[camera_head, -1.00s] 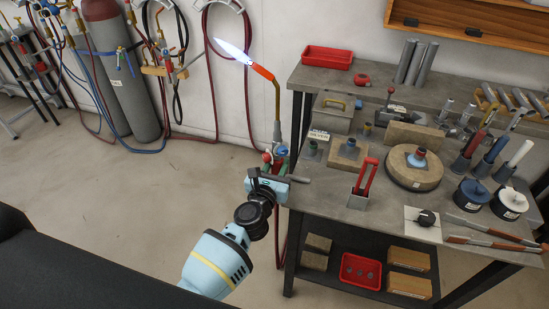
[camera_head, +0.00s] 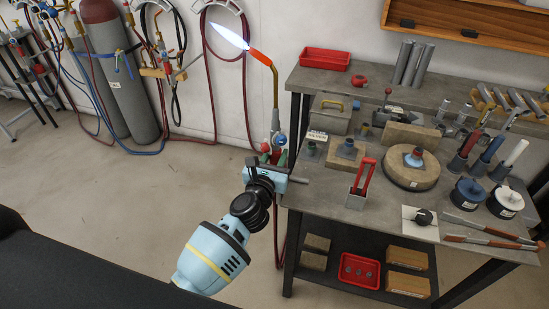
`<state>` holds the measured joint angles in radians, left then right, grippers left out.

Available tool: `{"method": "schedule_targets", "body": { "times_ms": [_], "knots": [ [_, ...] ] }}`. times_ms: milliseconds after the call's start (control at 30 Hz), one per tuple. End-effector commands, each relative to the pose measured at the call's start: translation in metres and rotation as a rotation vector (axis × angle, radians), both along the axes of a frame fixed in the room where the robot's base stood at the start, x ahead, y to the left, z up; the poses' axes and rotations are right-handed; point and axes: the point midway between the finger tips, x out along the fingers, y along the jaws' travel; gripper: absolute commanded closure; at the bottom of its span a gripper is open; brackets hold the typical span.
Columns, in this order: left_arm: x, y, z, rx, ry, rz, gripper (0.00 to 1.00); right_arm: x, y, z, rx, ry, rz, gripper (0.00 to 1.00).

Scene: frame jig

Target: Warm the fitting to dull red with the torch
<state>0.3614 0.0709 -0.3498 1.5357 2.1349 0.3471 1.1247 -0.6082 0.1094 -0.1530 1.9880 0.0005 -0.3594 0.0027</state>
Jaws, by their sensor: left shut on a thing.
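My left gripper (camera_head: 265,174) is shut on the torch (camera_head: 275,105) by its lower body, left of the bench's left edge. The torch stands upright with a bent brass neck and a red-orange tip. A lit, pale blue-white flame (camera_head: 230,36) points up and left from the tip, toward the wall and away from the bench. A fitting (camera_head: 414,157), blue-grey with a reddish part, sits on a round tan brick turntable (camera_head: 410,172) on the bench. Its exact colour is hard to judge at this size. The flame is well apart from it. My right gripper is not in view.
The bench (camera_head: 330,201) also holds firebricks, similar small fittings on blocks, a red-handled tool (camera_head: 362,176) in a holder, and pots (camera_head: 468,193). Gas cylinders (camera_head: 130,90) and hoses stand at the left wall. The floor left of the bench is clear.

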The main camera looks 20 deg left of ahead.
Motion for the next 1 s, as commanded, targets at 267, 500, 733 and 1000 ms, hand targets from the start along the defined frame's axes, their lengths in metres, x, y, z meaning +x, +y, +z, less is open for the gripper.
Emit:
{"method": "schedule_targets", "body": {
  "times_ms": [267,500,733,1000],
  "knots": [
    [0.0,-0.001,0.006,0.0,-0.004,-0.003,0.98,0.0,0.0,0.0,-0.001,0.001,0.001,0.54],
    [-0.015,0.0,0.007,0.0,-0.006,-0.003,0.98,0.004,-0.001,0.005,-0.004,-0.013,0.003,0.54],
    [-0.033,0.0,0.006,0.001,-0.006,-0.003,0.98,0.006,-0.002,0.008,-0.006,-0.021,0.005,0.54],
    [-0.055,0.001,0.005,0.0,-0.003,-0.003,0.98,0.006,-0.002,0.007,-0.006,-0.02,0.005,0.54]
  ]
}}
